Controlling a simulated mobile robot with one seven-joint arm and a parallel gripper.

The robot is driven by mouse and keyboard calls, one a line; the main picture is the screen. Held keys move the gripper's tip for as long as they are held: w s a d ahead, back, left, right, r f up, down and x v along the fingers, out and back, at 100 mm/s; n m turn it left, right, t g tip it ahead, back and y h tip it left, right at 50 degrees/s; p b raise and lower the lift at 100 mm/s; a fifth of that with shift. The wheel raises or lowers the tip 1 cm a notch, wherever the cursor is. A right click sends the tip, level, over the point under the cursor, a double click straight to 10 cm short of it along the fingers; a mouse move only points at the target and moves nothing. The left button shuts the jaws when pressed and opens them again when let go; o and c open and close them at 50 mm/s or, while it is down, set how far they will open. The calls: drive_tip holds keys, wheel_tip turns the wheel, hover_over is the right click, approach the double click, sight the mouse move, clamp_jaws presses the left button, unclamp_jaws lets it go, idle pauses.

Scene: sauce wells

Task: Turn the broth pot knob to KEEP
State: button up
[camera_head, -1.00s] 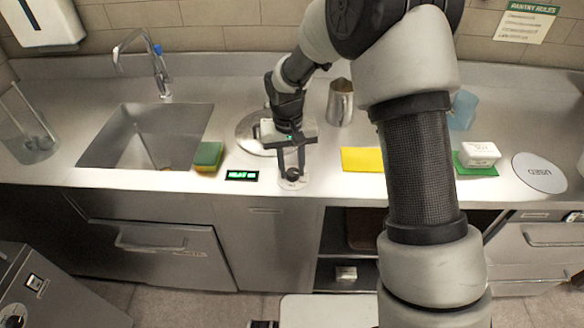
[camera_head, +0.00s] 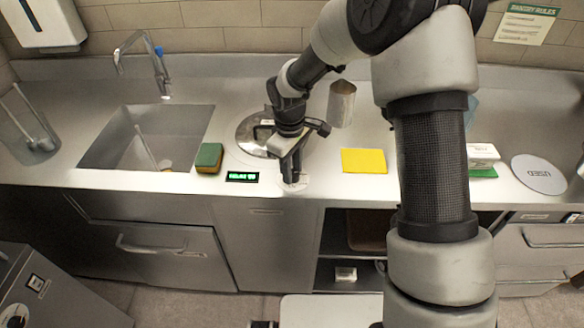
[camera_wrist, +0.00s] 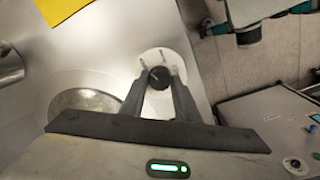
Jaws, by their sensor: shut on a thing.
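The black knob (camera_wrist: 159,78) sits on a round white dial plate (camera_wrist: 170,58) with small dark marks, in the wrist view. In the head view the plate (camera_head: 298,185) shows at the counter's front edge, with the knob hidden behind my gripper (camera_head: 289,180). My gripper (camera_wrist: 157,88) is shut on the knob, one finger on each side. A green-lit display (camera_head: 242,177) is left of the dial; its text is too small to read. The round, shiny pot lid (camera_head: 252,134) is set in the counter behind the dial, partly covered by my arm.
A green and yellow sponge (camera_head: 208,158) lies left of the display, beside the sink (camera_head: 145,138). A metal pitcher (camera_head: 341,104) stands behind and right. A yellow cloth (camera_head: 364,161) lies right of the dial. A white block (camera_head: 483,153) and round USED plate (camera_head: 541,172) are farther right.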

drive_tip(key=shift+n, duration=0.6)
drive_tip(key=o, duration=1)
drive_tip(key=shift+o, duration=0.2)
wheel_tip(320, 180, up, 17)
drive_tip(key=p, duration=0.1)
drive_tip(key=shift+s+a+r, duration=0.2)
drive_tip(key=shift+s, duration=0.2)
